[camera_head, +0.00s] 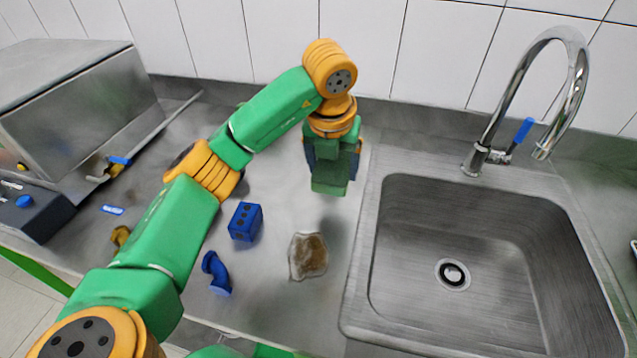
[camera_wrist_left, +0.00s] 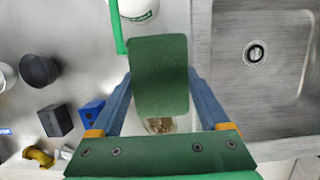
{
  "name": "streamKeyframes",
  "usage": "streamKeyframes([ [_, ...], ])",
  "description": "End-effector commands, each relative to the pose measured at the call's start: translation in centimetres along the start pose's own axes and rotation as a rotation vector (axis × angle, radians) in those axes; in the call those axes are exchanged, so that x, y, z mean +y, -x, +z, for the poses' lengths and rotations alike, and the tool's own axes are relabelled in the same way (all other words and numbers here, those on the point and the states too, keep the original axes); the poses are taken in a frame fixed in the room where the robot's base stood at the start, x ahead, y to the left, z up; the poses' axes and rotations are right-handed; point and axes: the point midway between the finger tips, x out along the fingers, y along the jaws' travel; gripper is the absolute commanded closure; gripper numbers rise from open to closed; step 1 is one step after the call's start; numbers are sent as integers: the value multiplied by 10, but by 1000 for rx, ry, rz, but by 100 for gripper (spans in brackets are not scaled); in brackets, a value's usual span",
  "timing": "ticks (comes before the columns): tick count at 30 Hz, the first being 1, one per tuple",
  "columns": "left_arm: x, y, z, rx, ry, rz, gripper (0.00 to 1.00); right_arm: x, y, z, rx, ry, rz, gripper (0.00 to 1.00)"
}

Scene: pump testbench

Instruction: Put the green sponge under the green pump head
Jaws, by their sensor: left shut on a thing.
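The green sponge (camera_wrist_left: 160,75) is a dark green block held between the two blue fingers of my left gripper (camera_wrist_left: 160,100) in the wrist view. In the head view the sponge (camera_head: 330,180) hangs below my left gripper (camera_head: 333,160), above the counter and left of the sink. A white round container (camera_wrist_left: 137,10) with green lettering and a thin green bar (camera_wrist_left: 117,25) show at the top of the wrist view. I cannot tell whether these belong to the green pump head. In the head view my arm hides part of the back counter. My right gripper is not in view.
A sink (camera_head: 450,265) with a chrome faucet (camera_head: 575,60) lies right. A blue block (camera_head: 245,221), a blue elbow (camera_head: 217,272) and a brown lump (camera_head: 308,256) lie on the front counter. A metal box (camera_head: 80,100) stands left. A black cup (camera_wrist_left: 40,70) shows in the wrist view.

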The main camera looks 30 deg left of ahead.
Motion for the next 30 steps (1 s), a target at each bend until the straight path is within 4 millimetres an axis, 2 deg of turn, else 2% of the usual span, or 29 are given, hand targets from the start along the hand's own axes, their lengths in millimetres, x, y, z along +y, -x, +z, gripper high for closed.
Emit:
streamKeyframes([
  [1, 5, -17, 0, 7, 3, 0, 72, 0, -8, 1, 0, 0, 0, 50],
  [2, 8, -23, 1, 8, 2, 1, 72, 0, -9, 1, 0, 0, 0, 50],
  [11, 31, -58, 14, 6, 2, 3, 72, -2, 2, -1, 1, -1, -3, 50],
  [15, 30, -84, 7, 5, -3, 2, 72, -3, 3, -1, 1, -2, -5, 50],
  [27, 29, -93, 5, 1, -2, 0, 72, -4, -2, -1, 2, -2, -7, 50],
  [28, 29, -92, 5, 1, -2, 0, 13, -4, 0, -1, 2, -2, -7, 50],
  [30, 29, -91, 5, 1, -2, 0, 0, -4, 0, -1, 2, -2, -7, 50],
])
